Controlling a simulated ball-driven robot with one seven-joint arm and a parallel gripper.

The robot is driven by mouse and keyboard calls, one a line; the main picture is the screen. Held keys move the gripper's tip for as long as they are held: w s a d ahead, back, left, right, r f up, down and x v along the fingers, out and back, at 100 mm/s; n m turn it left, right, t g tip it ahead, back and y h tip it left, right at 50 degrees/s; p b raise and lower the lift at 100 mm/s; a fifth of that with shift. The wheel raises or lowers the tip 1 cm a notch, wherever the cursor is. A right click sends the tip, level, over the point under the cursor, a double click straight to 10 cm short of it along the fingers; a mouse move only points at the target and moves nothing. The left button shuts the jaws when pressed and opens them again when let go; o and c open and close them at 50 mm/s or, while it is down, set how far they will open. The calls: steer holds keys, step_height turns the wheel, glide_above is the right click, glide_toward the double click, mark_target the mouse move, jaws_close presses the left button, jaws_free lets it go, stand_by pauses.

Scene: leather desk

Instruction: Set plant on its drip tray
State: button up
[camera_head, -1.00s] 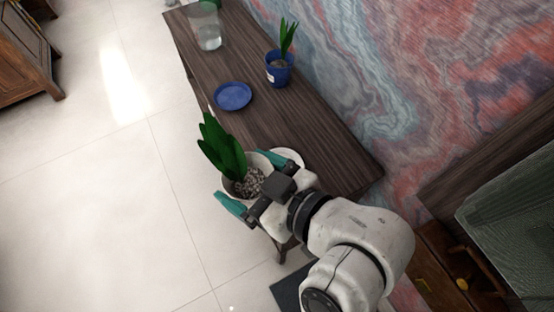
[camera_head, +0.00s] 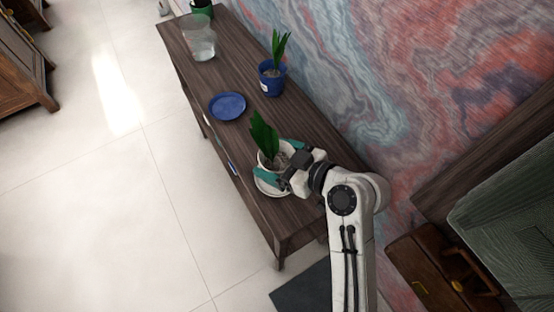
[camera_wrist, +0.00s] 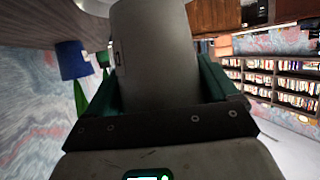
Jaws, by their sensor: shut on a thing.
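A green-leaved plant (camera_head: 264,138) stands upright in a white pot (camera_head: 263,162) at the near part of the dark wooden desk. My gripper (camera_head: 273,163) is shut on the white pot, with teal fingers on either side. In the wrist view the pot (camera_wrist: 157,50) fills the space between the fingers. A white drip tray (camera_head: 264,188) lies on the desk below the pot, its near-left rim showing. The pot is over the tray, but I cannot tell whether it touches it. A blue drip tray (camera_head: 228,105) lies empty farther along the desk.
A blue pot with another plant (camera_head: 271,79) stands right of the blue tray, near the marbled wall. A clear container (camera_head: 199,42) and a green pot (camera_head: 202,9) are at the far end. Bare desk (camera_head: 240,70) lies between.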

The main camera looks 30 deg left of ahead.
steer(key=shift+f, duration=0.7)
steer(key=shift+f, duration=0.15)
steer(key=o, duration=1.3)
steer(key=shift+c, duration=0.2)
steer(key=shift+d+r, duration=0.1)
steer(key=shift+r, duration=0.1)
steer(key=v, duration=0.7)
steer(key=shift+b, duration=0.45)
